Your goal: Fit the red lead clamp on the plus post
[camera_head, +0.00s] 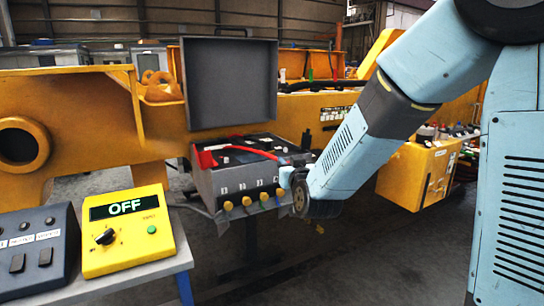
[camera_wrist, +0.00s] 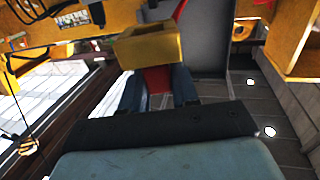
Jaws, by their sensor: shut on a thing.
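The red lead clamp shows in the wrist view as a brass-coloured block (camera_wrist: 160,48) with a rectangular opening, on a red body (camera_wrist: 157,78). My gripper (camera_wrist: 158,88) is shut on the red body, one dark blue finger on each side. In the head view my gripper is mostly hidden behind my wrist, at the right end of a grey box (camera_head: 238,187). The red lead (camera_head: 250,150) runs over the top of this box towards my wrist. I cannot make out the plus post in either view.
The box has a raised grey lid (camera_head: 230,85) behind it and yellow round fittings (camera_head: 246,200) along its front. A yellow panel (camera_head: 125,232) reading OFF stands on a table at front left, beside a dark switch box (camera_head: 38,250). Yellow machinery (camera_head: 85,110) stands behind.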

